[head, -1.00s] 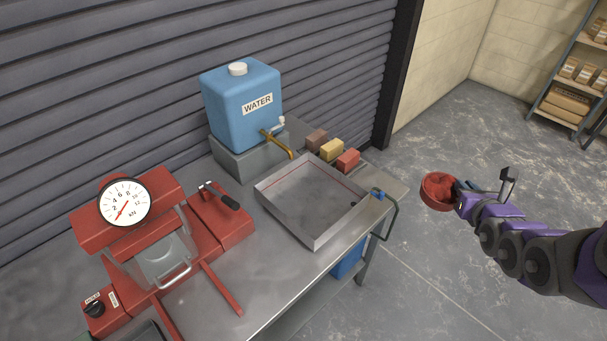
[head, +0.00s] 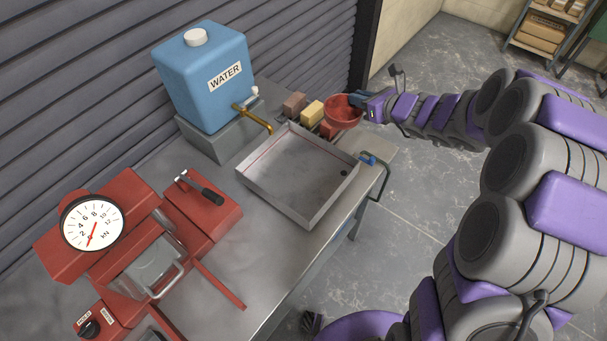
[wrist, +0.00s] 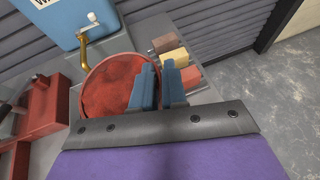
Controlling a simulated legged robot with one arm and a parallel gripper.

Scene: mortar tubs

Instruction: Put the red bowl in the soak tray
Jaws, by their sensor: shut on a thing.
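My gripper (head: 359,100) is shut on the bowl's right rim. In the wrist view the bowl (wrist: 104,88) fills the left middle, looks empty inside, and the blue fingers of my gripper (wrist: 158,86) pinch its rim. The soak tray (head: 300,170) is a shallow, square metal tray on the bench, with a dark drain hole near its right corner. It looks empty.
Brown (head: 293,103), yellow (head: 312,113) and red (head: 327,131) blocks stand behind the tray. A blue water tank (head: 205,75) has a brass tap (head: 252,118) by the tray's back left. A blue-handled valve (head: 369,158) is at its right corner. A red press (head: 120,235) stands left.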

